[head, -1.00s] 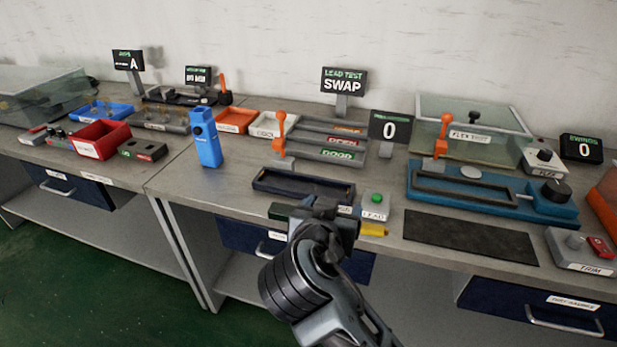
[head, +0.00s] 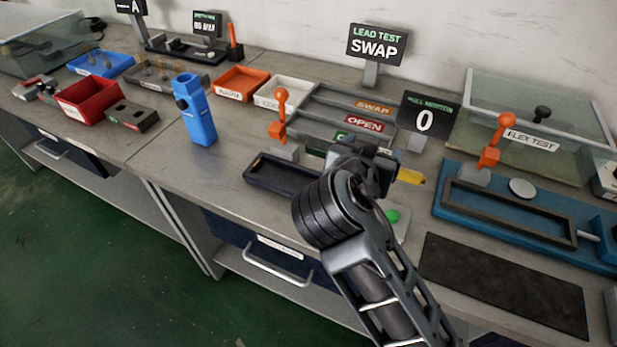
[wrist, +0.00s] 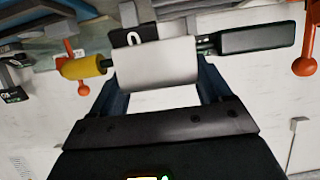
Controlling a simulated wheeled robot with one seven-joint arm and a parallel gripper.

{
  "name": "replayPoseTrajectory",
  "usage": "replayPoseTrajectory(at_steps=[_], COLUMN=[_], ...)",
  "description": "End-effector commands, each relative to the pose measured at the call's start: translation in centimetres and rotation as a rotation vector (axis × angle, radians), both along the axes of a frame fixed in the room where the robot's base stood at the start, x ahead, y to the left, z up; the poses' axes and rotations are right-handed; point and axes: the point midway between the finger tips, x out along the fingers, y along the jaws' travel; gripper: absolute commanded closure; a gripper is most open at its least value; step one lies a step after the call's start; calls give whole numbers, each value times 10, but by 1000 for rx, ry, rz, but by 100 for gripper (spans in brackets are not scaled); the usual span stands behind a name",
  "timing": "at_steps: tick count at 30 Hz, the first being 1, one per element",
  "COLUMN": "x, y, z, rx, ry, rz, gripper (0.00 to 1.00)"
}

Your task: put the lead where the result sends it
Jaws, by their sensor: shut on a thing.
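My gripper (head: 365,160) is shut on the lead, which shows in the wrist view (wrist: 150,64) with a pale grey middle, a yellow end and a black end. In the head view the lead's yellow end (head: 410,177) sticks out to the right of my gripper. The lead test sign (head: 376,43) reads SWAP. Below it are three channels, labelled SWAP (head: 374,107), OPEN (head: 364,124) and a green one (head: 343,136) partly hidden by my gripper. The lead is in front of the green-labelled channel; its height above the bench is unclear.
An orange-handled tester (head: 281,118) stands left of the channels, behind a dark empty-looking tray (head: 275,178). A counter sign (head: 424,121) showing 0 stands right of them. The blue flex fixture (head: 460,205) and a dark mat (head: 500,285) lie right. A blue upright holder (head: 196,110) stands left.

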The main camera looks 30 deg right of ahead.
Motion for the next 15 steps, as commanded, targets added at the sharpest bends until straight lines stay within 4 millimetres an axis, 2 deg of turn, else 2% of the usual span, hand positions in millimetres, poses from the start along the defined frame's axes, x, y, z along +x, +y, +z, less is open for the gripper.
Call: replayPoseTrajectory(at_steps=[8,15], x=[8,45], y=[6,35], z=[-5,-32], rx=[-1,-2], ry=[1,2], rz=[2,3], gripper=[59,59])
